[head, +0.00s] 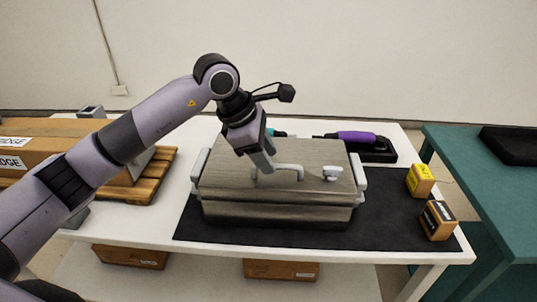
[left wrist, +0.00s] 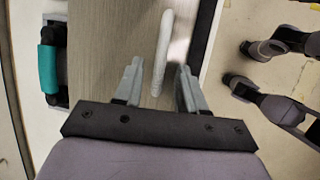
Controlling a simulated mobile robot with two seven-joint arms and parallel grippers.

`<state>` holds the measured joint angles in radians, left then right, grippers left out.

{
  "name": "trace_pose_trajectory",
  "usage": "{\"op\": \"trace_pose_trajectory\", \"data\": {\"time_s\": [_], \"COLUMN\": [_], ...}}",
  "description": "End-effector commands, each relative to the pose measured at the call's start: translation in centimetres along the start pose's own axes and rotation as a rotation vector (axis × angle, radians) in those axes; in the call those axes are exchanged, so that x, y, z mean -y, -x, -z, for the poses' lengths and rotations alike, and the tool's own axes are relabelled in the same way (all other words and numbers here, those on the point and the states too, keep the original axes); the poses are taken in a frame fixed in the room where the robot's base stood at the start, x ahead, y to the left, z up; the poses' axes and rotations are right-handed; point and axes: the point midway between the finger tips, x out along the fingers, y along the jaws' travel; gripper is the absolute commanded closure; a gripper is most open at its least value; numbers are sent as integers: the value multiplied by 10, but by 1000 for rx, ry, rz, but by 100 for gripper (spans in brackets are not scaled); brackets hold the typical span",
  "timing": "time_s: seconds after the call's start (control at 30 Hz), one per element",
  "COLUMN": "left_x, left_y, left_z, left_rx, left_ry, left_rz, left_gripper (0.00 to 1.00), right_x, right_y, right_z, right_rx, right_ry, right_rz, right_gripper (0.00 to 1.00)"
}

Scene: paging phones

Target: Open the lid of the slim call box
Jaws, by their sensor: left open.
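The call box (head: 277,212) is a wide wood-grain box on a dark mat, with pale grips at both ends. Its flat grey-brown lid (head: 315,153) looks closed. My left gripper (head: 264,166) is open, pointing down at the handle. My right gripper is not seen.
The dark mat (head: 390,225) lies on a white table. A purple-handled device (head: 356,137) sits behind the box. A wooden pallet (head: 150,182) with cartons is at left. A teal table (head: 475,170) stands farther right.

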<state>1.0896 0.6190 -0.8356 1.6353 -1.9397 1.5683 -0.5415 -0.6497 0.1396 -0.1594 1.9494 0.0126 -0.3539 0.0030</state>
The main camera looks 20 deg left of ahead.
Motion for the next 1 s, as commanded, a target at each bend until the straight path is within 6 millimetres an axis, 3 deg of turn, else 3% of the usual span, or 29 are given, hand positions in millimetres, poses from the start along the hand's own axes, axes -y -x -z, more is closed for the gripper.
{"op": "trace_pose_trajectory", "data": {"time_s": [0.13, 0.4, 0.53, 1.0], "left_x": [0, 0, 0, -2], "left_y": [-10, -12, -12, 0], "left_z": [0, 0, 0, -4], "left_rx": [1, 1, 1, 2], "left_ry": [0, 0, 0, -2], "left_rz": [1, 0, 0, -4], "left_gripper": [60, 60, 100, 100], "right_x": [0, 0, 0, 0], "right_y": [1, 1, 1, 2], "right_z": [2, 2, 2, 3], "right_rx": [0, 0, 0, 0], "right_ry": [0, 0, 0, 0], "right_rz": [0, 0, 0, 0], "right_gripper": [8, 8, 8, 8]}}
